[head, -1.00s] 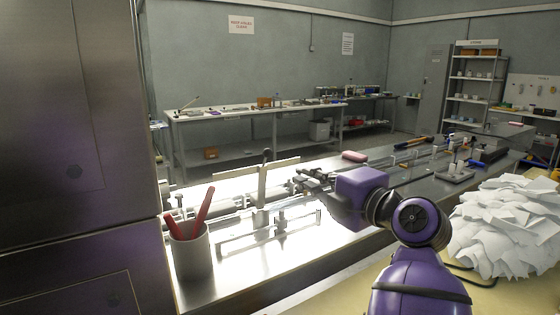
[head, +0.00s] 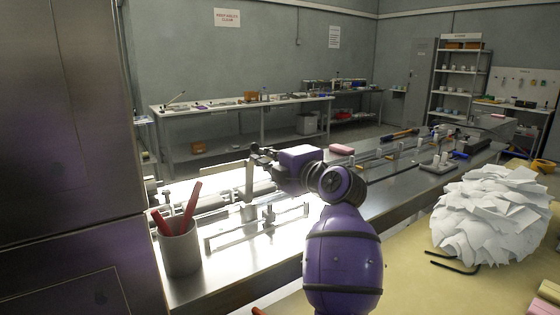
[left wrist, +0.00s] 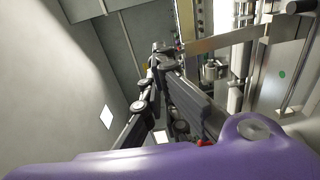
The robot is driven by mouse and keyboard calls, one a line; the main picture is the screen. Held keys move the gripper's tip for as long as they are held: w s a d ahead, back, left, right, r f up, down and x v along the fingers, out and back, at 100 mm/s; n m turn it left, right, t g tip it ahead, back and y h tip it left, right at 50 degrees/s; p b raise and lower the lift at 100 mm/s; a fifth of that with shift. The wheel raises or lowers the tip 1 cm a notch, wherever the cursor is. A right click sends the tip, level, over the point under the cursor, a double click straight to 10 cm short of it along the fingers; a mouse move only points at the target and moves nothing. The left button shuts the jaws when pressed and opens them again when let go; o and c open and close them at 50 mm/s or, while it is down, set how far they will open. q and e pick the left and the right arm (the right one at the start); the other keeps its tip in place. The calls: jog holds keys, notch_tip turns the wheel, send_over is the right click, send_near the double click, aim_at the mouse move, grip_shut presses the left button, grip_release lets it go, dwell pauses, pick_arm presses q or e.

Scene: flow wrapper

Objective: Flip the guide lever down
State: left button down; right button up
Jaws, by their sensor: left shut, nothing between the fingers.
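The guide assembly stands on the steel machine bed as a pale upright post (head: 249,182) with a long pale crossbar (head: 222,172). The crossbar also shows in the left wrist view (left wrist: 222,40), just right of the fingertips. The lever's dark knob is not distinguishable now, as my left gripper (head: 255,151) covers the top of the post. The fingers, black and closed together, are at the height of the post's top. In the left wrist view the gripper (left wrist: 164,50) holds nothing. I cannot tell whether it touches the lever. My right gripper is out of view.
A grey cup (head: 180,248) with red pens stands at the bed's near left. A tall steel cabinet (head: 65,130) blocks the left side. A pile of white paper (head: 490,222) lies on the table at right. A pink block (head: 341,149) sits farther along the bed.

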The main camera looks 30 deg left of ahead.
pick_arm(q)
jog(key=shift+x, duration=0.95)
